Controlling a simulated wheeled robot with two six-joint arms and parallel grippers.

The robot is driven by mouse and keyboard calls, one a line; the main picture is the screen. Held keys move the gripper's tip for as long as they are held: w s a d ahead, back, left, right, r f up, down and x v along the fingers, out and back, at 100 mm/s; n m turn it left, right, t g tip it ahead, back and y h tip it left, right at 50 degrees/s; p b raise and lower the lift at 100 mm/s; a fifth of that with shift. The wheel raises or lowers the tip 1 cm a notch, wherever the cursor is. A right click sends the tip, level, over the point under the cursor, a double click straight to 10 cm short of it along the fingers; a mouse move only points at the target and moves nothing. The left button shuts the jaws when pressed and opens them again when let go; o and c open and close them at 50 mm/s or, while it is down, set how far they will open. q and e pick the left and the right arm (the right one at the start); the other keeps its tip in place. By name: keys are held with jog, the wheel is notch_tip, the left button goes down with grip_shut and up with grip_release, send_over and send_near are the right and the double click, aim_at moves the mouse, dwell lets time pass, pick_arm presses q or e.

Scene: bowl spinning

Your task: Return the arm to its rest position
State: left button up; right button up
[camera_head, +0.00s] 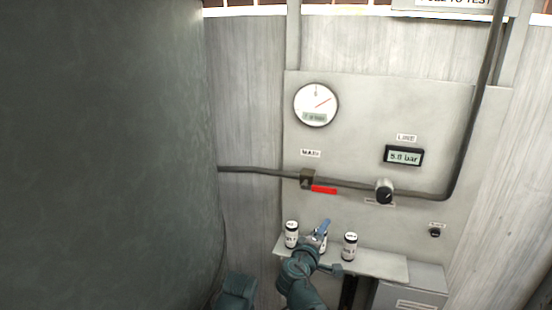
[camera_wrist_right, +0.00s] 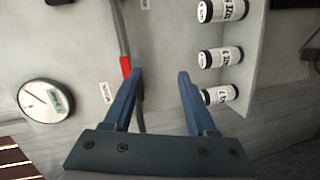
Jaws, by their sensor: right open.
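My right arm comes up from the bottom in the head view, and its gripper (camera_head: 321,230) is in front of the small shelf (camera_head: 380,263), partly hiding the middle can there. In the right wrist view the two blue fingers of the right gripper (camera_wrist_right: 160,76) stand apart with nothing between them but grey panel behind. The red valve handle (camera_head: 324,189) lies level by the pipe below the MAIN label; in the wrist view it shows near the left finger (camera_wrist_right: 125,67). My left gripper is not in view.
White cans with dark lids (camera_head: 291,234) (camera_head: 350,246) stand on the shelf. The panel carries a round gauge (camera_head: 316,105), a display reading about 5.0 bar (camera_head: 404,156), a black knob (camera_head: 384,191) and a pipe (camera_head: 255,170). A large dark surface (camera_head: 100,150) fills the left.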

jog(key=s+f+m+g+b, duration=0.1)
jog(key=s+f+m+g, duration=0.35)
jog(key=f, duration=0.45)
jog(key=s+a+f+g+y+b, duration=0.1)
jog(key=s+a+f+g+y, duration=0.2)
jog(key=s+a+f, duration=0.3)
jog(key=s+a+f+m+g+y+b, duration=0.1)
jog(key=s+a+f+g+y, duration=0.3)
jog(key=s, duration=0.6)
jog(key=a+f+g, duration=0.2)
jog(key=a, duration=0.1)
jog(key=shift+s, duration=0.3)
